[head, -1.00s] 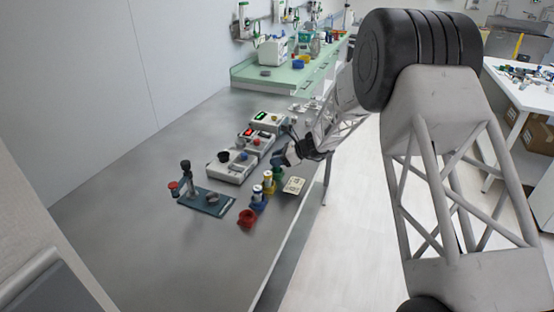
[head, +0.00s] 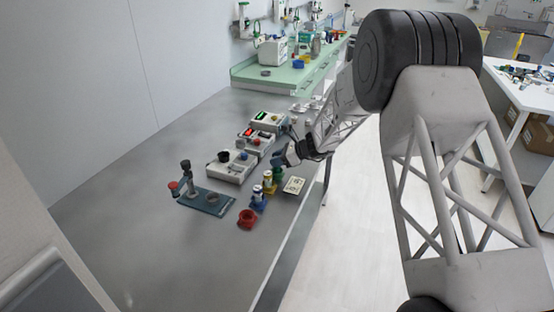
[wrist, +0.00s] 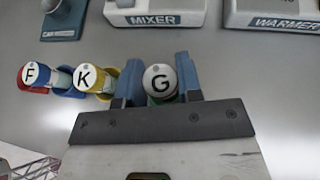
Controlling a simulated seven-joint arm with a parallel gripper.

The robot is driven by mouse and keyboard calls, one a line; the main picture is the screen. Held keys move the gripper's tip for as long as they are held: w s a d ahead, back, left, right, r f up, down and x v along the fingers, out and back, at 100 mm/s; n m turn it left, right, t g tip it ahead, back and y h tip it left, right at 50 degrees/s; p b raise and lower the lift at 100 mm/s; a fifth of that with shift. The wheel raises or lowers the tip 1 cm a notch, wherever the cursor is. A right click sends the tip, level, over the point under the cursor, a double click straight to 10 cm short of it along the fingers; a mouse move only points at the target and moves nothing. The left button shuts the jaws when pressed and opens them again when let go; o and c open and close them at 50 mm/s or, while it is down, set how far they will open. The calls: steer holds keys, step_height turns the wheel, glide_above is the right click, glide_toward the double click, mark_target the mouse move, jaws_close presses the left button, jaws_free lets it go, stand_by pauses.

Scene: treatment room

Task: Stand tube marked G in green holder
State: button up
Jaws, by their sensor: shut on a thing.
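The tube marked G (wrist: 160,77) is upright between the fingers of my gripper (wrist: 160,84), which is shut on it. Its lettered white cap faces the wrist camera. A little of the green holder (wrist: 151,101) shows just below the cap. In the head view the green holder (head: 278,171) is under my gripper (head: 283,160), and the tube is hidden there. I cannot tell whether the tube's foot is in the holder or above it.
Tube K (wrist: 87,77) stands in the yellow holder (head: 269,189) and tube F (wrist: 36,74) in the blue holder (head: 258,206), close beside. The red holder (head: 247,219) looks empty. A mixer (wrist: 155,12), a warmer (wrist: 272,14) and a small card (head: 294,185) are near.

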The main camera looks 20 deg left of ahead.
steer(key=shift+f, duration=0.5)
steer(key=o, duration=0.7)
steer(key=shift+d, duration=0.1)
steer(key=v, duration=1.1)
stand_by(0.8)
stand_by(0.7)
